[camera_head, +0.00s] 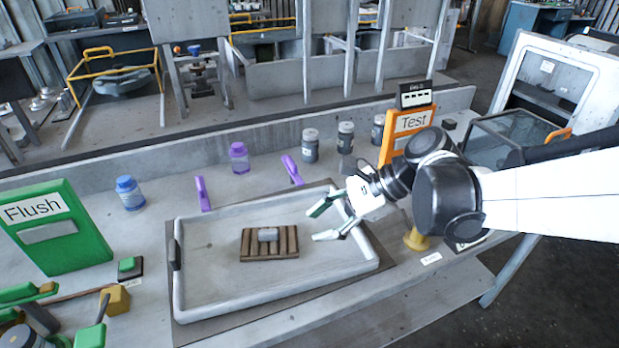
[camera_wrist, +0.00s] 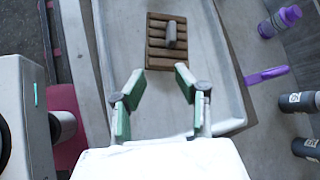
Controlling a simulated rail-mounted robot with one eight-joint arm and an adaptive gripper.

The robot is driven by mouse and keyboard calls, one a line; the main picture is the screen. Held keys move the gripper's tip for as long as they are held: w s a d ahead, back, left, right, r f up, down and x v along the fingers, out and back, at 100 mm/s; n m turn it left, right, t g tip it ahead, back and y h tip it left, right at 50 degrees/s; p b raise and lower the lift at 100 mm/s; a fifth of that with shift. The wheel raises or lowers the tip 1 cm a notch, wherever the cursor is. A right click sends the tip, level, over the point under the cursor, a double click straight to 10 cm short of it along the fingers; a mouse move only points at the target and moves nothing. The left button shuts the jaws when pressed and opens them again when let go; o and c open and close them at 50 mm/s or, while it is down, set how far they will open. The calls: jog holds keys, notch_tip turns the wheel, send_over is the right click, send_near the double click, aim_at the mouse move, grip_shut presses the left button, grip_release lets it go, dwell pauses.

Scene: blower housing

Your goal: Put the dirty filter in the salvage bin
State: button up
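A brown slatted piece with a small grey block on its top, which may be the dirty filter (camera_head: 255,250), lies flat in a pale grey tray (camera_head: 208,305). The filter also shows at the top of the wrist view (camera_wrist: 156,55). My gripper (camera_head: 315,224) is open and empty above the right side of the tray, to the right of the filter and apart from it. In the wrist view my gripper's two green-padded fingers (camera_wrist: 157,90) stand wide apart, with bare tray between them. I cannot tell which thing is the salvage bin.
A green Flush panel (camera_head: 52,228) stands left and an orange Test sign (camera_head: 405,125) stands back right. Purple clamps (camera_head: 203,194) (camera_head: 292,170) sit by the tray's back edge. Several bottles, including a blue-capped one (camera_head: 130,193), stand behind it. The tray's left side is bare.

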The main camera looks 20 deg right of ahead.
jog(key=s+n+h, duration=0.1)
jog(key=n, duration=0.1)
jog(key=n+h, duration=0.1)
jog(key=shift+s+f+n, duration=0.1)
jog(key=shift+s+n, duration=0.3)
jog(key=s+n+h, duration=0.1)
jog(key=n, duration=0.2)
jog(key=s+d+r+n+t+h, duration=0.1)
jog(key=n+h, duration=0.1)
jog(key=n, duration=0.1)
jog(key=s+d+r+n+t+h, duration=0.1)
jog(key=n+h, duration=0.1)
jog(key=n, duration=0.1)
jog(key=shift+s+d+n, duration=0.15)
jog(key=shift+d+n, duration=0.05)
jog(key=shift+n, duration=0.2)
jog(key=shift+o, duration=0.3)
jog(key=n, duration=0.1)
jog(key=r+n+t+h, duration=0.1)
jog(key=d+n, duration=0.1)
jog(key=shift+s+r+n+t+h, duration=0.3)
jog(key=shift+n, duration=0.1)
